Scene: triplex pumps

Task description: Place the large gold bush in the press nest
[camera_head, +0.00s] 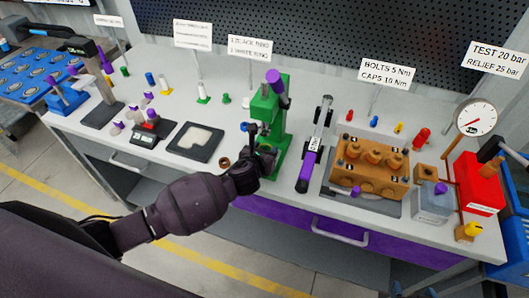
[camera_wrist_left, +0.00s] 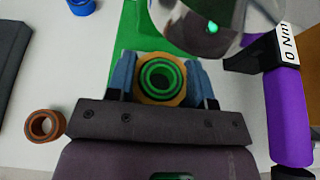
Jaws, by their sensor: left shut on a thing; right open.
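My left gripper (camera_head: 264,150) is at the foot of the green press (camera_head: 275,105). In the left wrist view, its blue fingers (camera_wrist_left: 163,82) are shut on the large gold bush (camera_wrist_left: 164,101), one on each side. Green rings, apparently the press nest (camera_wrist_left: 160,79), show through the bush's bore. The bush looks roughly centred over them; I cannot tell whether it is seated or still above. In the head view the bush is hidden by my gripper. My right gripper is not in view.
A smaller brown ring (camera_wrist_left: 45,125) lies left of my gripper, also visible in the head view (camera_head: 224,163). A purple-handled torque wrench (camera_head: 314,150) lies right of the press. The brown pump block (camera_head: 370,175) is further right. A black tray (camera_head: 195,142) lies left.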

